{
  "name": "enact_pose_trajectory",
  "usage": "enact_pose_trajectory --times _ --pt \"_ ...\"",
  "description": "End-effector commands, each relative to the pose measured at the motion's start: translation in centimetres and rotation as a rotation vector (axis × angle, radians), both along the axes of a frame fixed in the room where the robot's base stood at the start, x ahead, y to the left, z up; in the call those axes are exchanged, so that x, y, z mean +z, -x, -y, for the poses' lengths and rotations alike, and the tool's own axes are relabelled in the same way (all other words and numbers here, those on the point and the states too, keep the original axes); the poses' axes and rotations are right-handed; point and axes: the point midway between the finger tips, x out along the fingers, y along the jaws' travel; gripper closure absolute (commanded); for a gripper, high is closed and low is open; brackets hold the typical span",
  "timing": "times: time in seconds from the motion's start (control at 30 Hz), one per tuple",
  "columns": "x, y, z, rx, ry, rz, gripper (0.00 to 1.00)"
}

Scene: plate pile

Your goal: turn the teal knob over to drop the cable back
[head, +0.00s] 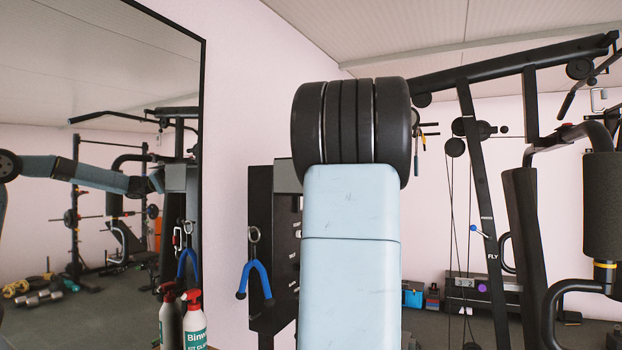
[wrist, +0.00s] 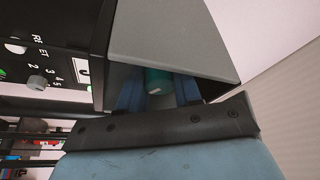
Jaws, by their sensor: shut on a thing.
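The teal knob (wrist: 154,78) shows in the wrist view under a grey overhanging cover. My gripper (wrist: 158,90) has one blue finger on each side of the knob and is shut on it. The knob's far end and its mounting are in shadow or hidden. No cable can be made out near it. In the head view my own arm covers the gripper and the knob.
A black panel (wrist: 45,40) with white lettering and a small grey dial (wrist: 37,82) is left of my gripper. The grey cover (wrist: 175,40) hangs close over the fingers. A blue handle (head: 257,276) hangs beside the dark cabinet (head: 262,215). A mirror (head: 100,170) stands left; gym machines stand right.

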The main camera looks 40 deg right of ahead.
Motion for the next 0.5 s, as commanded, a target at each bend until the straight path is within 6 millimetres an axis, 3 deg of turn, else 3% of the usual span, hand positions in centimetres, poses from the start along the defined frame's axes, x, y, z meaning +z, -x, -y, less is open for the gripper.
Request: enact_pose_trajectory --times 0.13,0.5 --pt "-0.39 -0.08 0.05 0.001 -0.003 -0.006 0.56" --pt "-0.33 0.81 0.08 0.000 0.000 -0.002 0.56"
